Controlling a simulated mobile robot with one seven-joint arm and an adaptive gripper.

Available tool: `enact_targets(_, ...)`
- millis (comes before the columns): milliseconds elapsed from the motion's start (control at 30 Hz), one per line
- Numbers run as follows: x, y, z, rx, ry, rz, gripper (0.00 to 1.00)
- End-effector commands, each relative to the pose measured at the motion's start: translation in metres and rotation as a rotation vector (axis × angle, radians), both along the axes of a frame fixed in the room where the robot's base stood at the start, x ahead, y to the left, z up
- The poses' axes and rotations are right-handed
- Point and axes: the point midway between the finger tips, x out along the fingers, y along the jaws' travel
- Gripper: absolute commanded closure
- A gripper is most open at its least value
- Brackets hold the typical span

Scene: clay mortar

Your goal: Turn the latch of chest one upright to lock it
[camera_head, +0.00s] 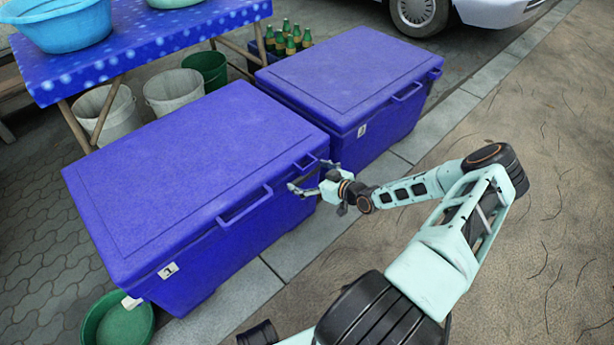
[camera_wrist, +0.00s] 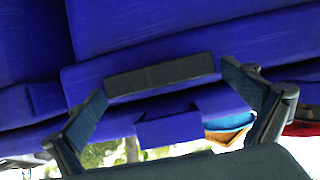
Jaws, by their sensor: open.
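Chest one (camera_head: 190,165) is the nearer blue chest with a white "1" label (camera_head: 168,271) on its front. Its lid is down. A blue latch-like fitting (camera_head: 305,162) shows at the right end of its front edge, partly behind my gripper (camera_head: 308,178). My gripper is open at that end of the front, its fingers spread. In the wrist view my gripper (camera_wrist: 165,86) has one finger at each side. A dark grey bar (camera_wrist: 160,75) lies almost level between them, against blue surfaces. I cannot tell surely whether this bar is the latch, or whether a finger touches it.
A second blue chest (camera_head: 350,75) stands behind to the right. A blue-covered table (camera_head: 150,40) with basins, pale buckets (camera_head: 172,95) and a crate of green bottles (camera_head: 283,45) are beyond. A green basin (camera_head: 120,322) sits at chest one's near left corner. Pavement at right is open.

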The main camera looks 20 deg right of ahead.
Motion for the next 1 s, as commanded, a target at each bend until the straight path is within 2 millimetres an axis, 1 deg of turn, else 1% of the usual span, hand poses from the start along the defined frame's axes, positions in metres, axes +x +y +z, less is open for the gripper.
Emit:
enact_targets(233, 0.0007, 0.0000, 0.0000, 0.000, 0.000, 0.000, 0.00)
enact_targets(500, 0.0005, 0.0001, 0.0002, -0.001, 0.000, 0.000, 0.30)
enact_targets(567, 0.0005, 0.0001, 0.0002, -0.001, 0.000, 0.000, 0.35)
enact_targets(833, 0.0006, 0.0014, 0.0015, -0.026, -0.011, 0.002, 0.35)
enact_targets(1000, 0.0001, 0.0027, 0.0023, -0.092, -0.032, 0.003, 0.35)
